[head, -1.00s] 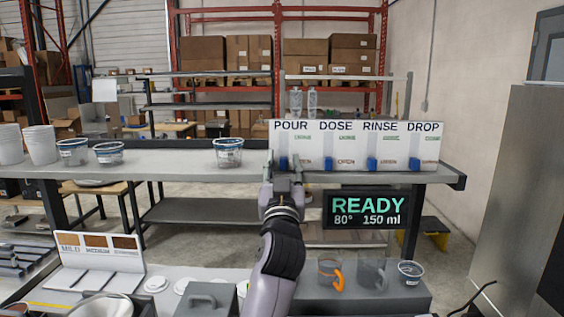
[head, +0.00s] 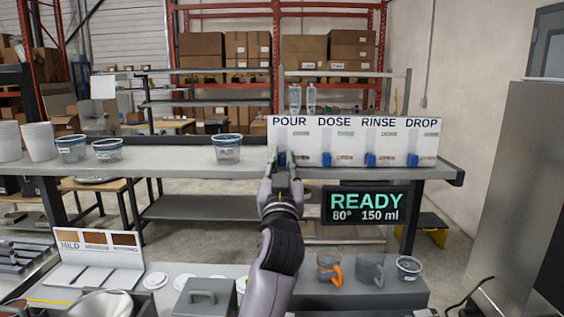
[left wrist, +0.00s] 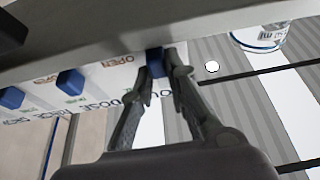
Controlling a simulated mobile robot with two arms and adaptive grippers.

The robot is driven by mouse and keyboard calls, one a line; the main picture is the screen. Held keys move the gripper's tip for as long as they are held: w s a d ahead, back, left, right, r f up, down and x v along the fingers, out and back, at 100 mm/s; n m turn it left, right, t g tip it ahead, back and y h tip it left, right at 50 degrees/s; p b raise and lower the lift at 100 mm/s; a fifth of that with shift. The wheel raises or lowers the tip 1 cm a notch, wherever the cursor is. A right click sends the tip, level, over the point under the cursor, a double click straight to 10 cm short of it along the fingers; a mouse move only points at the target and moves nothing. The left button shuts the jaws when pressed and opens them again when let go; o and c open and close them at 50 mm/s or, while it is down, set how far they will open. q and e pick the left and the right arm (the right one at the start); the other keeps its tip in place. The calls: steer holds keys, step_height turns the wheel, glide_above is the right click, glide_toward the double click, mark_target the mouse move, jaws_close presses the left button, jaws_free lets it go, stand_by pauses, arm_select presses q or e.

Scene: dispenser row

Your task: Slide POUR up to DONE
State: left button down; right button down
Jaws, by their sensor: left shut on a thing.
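A white panel (head: 352,127) on the shelf bears the labels POUR, DOSE, RINSE and DROP. Each column has a green word above, a reddish word lower down, and a blue slider. My left gripper (head: 281,161) is at the leftmost column, POUR, with its fingers shut on the blue POUR slider (left wrist: 155,62), which shows between the fingertips in the left wrist view. The POUR slider sits low, about level with the DOSE slider (head: 327,160), the RINSE slider (head: 370,160) and the DROP slider (head: 413,160). My right gripper is not in view.
A dark display (head: 366,206) reading READY, 80° 150 ml hangs below the shelf (head: 180,165). A clear tub (head: 227,150) stands left of the panel. Below are an orange-handled cup (head: 328,270), a grey cup (head: 369,272) and a clear cup (head: 408,270).

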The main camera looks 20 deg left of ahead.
arm_select(q)
step_height(320, 180, up, 6)
steer(key=p, duration=0.3)
steer(key=shift+s+r, duration=0.1)
steer(key=shift+r, duration=0.05)
steer(key=c, duration=2)
jaws_free()
steer(key=shift+c, duration=0.2)
steer(key=o, duration=0.5)
step_height(320, 180, up, 10)
glide_above(282, 123)
steer(key=s+d, duration=0.1)
steer(key=s, duration=0.3)
steer(key=shift+w, duration=0.15)
